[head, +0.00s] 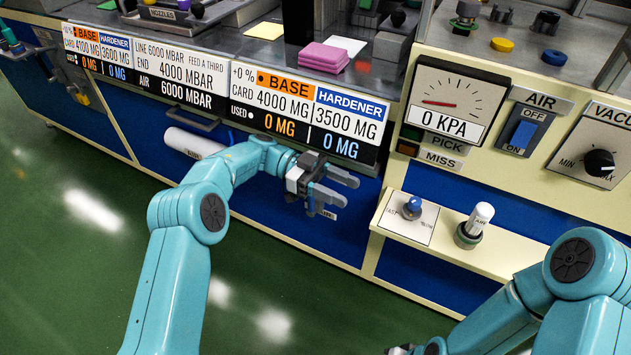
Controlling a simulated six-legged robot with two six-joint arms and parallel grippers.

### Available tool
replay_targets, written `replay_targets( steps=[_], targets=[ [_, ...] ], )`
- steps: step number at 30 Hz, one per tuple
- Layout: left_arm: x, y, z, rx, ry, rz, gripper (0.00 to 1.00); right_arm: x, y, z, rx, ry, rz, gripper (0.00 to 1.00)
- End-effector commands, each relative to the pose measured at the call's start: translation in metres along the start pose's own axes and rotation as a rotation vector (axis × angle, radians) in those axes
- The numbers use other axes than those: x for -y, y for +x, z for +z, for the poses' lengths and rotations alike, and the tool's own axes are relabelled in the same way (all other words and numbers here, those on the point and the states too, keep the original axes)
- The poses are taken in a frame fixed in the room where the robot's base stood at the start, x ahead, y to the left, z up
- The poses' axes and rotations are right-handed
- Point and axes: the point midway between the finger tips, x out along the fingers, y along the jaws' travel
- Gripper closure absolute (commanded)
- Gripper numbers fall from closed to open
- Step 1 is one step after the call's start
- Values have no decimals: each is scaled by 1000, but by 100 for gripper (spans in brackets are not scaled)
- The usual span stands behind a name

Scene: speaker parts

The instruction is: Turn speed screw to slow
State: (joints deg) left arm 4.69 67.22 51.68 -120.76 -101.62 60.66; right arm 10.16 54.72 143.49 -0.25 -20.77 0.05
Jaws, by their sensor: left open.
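The speed screw (413,206) is a small blue knob on a white plate (405,226) on the cream ledge. The plate has a label on each side of the knob; the left reads FAST and the right one looks like SLOW. Which way the knob points is too small to tell. My left gripper (340,195) is open and empty, to the left of the knob and apart from it, in front of the blue cabinet. My right arm comes in at the lower right. Its end (420,349) is cut off by the bottom edge, so its jaws cannot be made out.
A white-capped part labelled AIR (478,220) stands on the ledge (450,246) close to the right of the knob. Above are a gauge (450,105) reading 0 KPA, a blue air switch (522,136) and a vacuum dial (600,163). A white roll (195,142) is behind my left arm.

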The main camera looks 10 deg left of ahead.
Motion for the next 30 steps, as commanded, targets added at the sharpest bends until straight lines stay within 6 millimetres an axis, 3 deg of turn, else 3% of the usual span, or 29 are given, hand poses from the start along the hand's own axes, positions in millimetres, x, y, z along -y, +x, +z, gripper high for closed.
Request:
replay_targets(
  steps=[18, 30],
  targets=[
    [-10, -46, 2, 0, 0, -1, 50, -3, 8, 0, 0, 0, 0, 57],
    [-11, -52, 2, 0, -1, 0, 50, -3, 8, 0, 0, 0, 0, 57]
  ],
)
